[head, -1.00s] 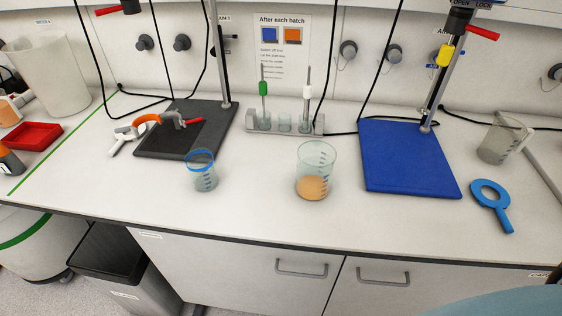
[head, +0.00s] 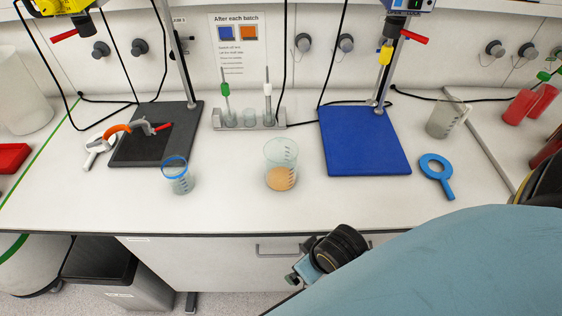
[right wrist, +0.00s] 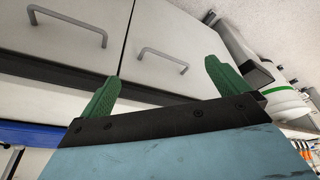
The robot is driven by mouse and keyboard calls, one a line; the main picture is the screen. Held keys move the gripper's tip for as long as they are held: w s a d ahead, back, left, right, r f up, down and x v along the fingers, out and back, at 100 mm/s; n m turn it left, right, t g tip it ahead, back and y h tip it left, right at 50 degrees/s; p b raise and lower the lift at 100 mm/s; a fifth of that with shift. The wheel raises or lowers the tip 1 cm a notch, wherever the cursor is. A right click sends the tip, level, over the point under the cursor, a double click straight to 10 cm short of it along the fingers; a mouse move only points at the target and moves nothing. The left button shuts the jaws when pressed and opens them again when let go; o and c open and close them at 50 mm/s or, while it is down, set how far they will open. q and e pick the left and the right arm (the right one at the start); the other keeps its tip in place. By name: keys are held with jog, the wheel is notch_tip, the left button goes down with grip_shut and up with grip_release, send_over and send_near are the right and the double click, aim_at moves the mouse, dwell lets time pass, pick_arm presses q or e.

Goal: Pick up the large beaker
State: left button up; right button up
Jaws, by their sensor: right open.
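The large beaker (head: 281,164) stands upright on the white bench in the head view, clear, with orange-brown liquid at its bottom. A smaller beaker with a blue rim (head: 177,175) stands to its left. My right gripper (right wrist: 162,85) shows in the right wrist view with two green fingers spread apart and nothing between them; it faces the cabinet fronts. In the head view my right arm covers the lower right, in front of the bench, apart from the large beaker; its fingertips are not visible there. My left gripper is not in view.
A blue board (head: 365,145) with a stand lies right of the beaker, a dark board (head: 150,145) to the left. An electrode rack (head: 248,122) stands behind. A blue ring tool (head: 437,175) and another beaker (head: 445,118) are at right. The bench front is clear.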

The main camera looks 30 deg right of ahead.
jog(key=w+d+r+m+t, duration=0.2)
jog(key=w+r+t, duration=0.3)
jog(key=w+r, duration=0.3)
jog(key=m+t+h+p, duration=0.2)
jog(key=t+h, duration=0.1)
jog(key=t, duration=0.2)
send_near(287, 164)
jog(key=w, duration=0.2)
jog(key=x, duration=0.7)
jog(key=shift+w+d+f, duration=0.15)
jog(key=shift+d+f, duration=0.15)
jog(key=shift+f, duration=0.15)
jog(key=shift+x, duration=2.65)
jog(key=c, duration=1.3)
jog(key=shift+r, duration=0.15)
jog(key=shift+c, duration=0.3)
